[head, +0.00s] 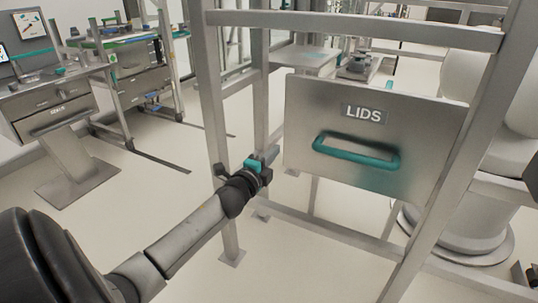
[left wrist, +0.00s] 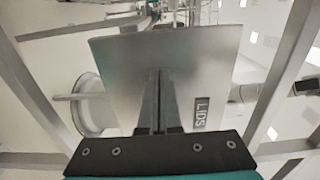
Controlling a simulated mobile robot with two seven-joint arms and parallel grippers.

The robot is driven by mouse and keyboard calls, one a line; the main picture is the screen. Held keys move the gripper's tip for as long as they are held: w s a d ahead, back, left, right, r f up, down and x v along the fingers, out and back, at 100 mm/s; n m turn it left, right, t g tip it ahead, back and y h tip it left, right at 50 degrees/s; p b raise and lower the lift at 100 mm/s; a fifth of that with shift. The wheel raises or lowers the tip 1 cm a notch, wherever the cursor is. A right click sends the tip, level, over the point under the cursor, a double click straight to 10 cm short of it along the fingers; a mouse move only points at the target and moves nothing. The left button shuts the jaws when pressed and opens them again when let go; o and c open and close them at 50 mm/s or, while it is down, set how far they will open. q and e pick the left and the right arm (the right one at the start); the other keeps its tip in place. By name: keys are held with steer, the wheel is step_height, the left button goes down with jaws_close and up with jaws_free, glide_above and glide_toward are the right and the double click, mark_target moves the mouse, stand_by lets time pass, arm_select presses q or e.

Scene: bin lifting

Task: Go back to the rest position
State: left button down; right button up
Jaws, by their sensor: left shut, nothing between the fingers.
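My left arm comes in from the lower left of the head view. Its gripper (head: 266,160) is by the left posts of a metal frame, just left of the LIDS panel (head: 300,110). In the left wrist view the two fingers (left wrist: 160,85) are together with nothing between them. The LIDS panel (left wrist: 115,65) shows behind them there, with its label turned sideways. A teal handle (head: 356,153) on the panel is apart from the gripper. My right gripper is not in view.
Metal frame posts (head: 209,90) and a top crossbar (head: 350,25) surround the panel. A drawer cabinet (head: 40,100) and a workbench (head: 140,80) stand at the left. Large white rounded equipment (head: 475,150) stands at the right. Open floor (head: 150,205) lies left of the frame.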

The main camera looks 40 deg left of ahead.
arm_select(q)
steer(key=shift+v, duration=1.25)
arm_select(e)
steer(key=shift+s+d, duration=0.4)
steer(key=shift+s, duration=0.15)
